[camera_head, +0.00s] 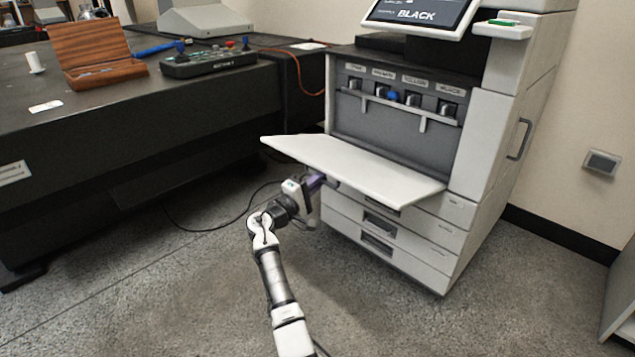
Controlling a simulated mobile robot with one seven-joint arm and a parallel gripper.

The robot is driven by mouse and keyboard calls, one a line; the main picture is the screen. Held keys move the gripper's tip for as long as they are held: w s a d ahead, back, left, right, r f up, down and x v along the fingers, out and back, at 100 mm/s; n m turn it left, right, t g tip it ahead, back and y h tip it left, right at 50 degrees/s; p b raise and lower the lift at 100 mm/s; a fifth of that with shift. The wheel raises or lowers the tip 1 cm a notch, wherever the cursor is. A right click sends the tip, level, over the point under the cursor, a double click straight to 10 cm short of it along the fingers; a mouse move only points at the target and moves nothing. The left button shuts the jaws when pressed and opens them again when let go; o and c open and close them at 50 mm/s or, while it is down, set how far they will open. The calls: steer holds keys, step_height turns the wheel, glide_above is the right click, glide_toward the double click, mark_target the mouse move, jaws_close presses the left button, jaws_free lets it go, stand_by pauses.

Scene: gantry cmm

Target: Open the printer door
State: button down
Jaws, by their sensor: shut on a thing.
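The printer (495,150) stands right of centre, grey and white. Its white front door (355,165) is folded down and sticks out about level, hinged at its lower edge. Behind it the toner bay (370,125) is exposed, with several labelled slots and a blue knob. My gripper (319,181) is under the door's near left part, shut on the door from below. Its fingertips and the exact spot they hold are hidden by the door panel and the wrist.
Paper drawers (385,235) sit below the door. A dark table (110,105) at the left holds a wooden box (95,55) and a control pad (208,60). A black cable (205,225) lies on the floor. Floor in front is clear.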

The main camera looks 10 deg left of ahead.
steer(key=shift+w+d, duration=0.15)
steer(key=shift+d, duration=0.3)
steer(key=c, duration=1.5)
jaws_free()
steer(key=shift+f, duration=0.1)
steer(key=shift+a, duration=0.1)
steer(key=shift+a+r, duration=0.1)
steer(key=shift+r, duration=0.1)
step_height(320, 180, up, 20)
steer(key=p, duration=0.5)
steer(key=shift+f, duration=0.2)
